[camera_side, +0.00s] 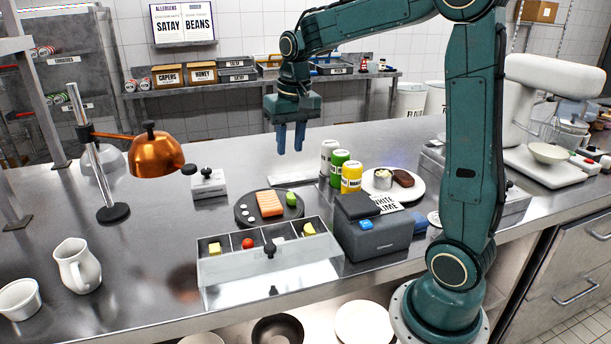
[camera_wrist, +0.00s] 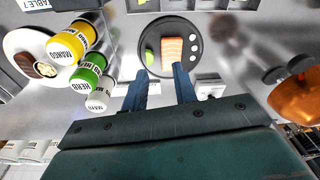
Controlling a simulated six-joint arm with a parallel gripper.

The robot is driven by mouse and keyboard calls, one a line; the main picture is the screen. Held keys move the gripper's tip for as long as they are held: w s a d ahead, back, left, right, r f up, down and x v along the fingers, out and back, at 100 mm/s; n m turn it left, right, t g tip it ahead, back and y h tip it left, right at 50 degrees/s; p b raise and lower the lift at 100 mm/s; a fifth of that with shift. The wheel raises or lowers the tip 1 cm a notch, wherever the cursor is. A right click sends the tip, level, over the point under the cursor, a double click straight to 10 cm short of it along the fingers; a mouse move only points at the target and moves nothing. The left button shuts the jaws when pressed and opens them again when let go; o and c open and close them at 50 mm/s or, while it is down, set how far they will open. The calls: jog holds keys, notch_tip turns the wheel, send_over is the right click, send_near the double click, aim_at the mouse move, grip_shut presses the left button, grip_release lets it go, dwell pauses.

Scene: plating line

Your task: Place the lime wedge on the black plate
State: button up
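The black plate (camera_side: 244,213) lies on the steel counter behind the clear-fronted bin and also shows in the wrist view (camera_wrist: 179,24). The green lime wedge (camera_side: 291,199) rests on its right side, beside a salmon block (camera_side: 269,204). In the wrist view the lime wedge (camera_wrist: 149,57) is left of the salmon (camera_wrist: 172,52), inside the plate's rim. My gripper (camera_side: 291,150) is raised well above the counter behind the plate, fingers pointing down. Its blue fingertips (camera_wrist: 160,78) are apart with nothing between them.
The divided bin (camera_side: 270,271) holds yellow pieces and a red one in front of the plate. Several sauce bottles (camera_side: 340,168), a white plate (camera_side: 411,178) and a dark grey box (camera_side: 373,236) stand to the right. A copper lamp (camera_side: 156,155) overhangs the left side.

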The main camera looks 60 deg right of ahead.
jog(key=s+a+n+t, duration=0.2)
jog(key=s+a, duration=0.4)
jog(key=s, duration=0.3)
jog(key=s+a+r+n+t, duration=0.1)
jog(key=s+a+n+t, duration=0.1)
jog(key=s+a+n, duration=0.2)
jog(key=shift+s+a+r+n, duration=0.15)
jog(key=shift+s+a+n, duration=0.25)
jog(key=shift+s+a, duration=1.9)
jog(key=shift+s+d, duration=0.75)
jog(key=shift+d, duration=0.05)
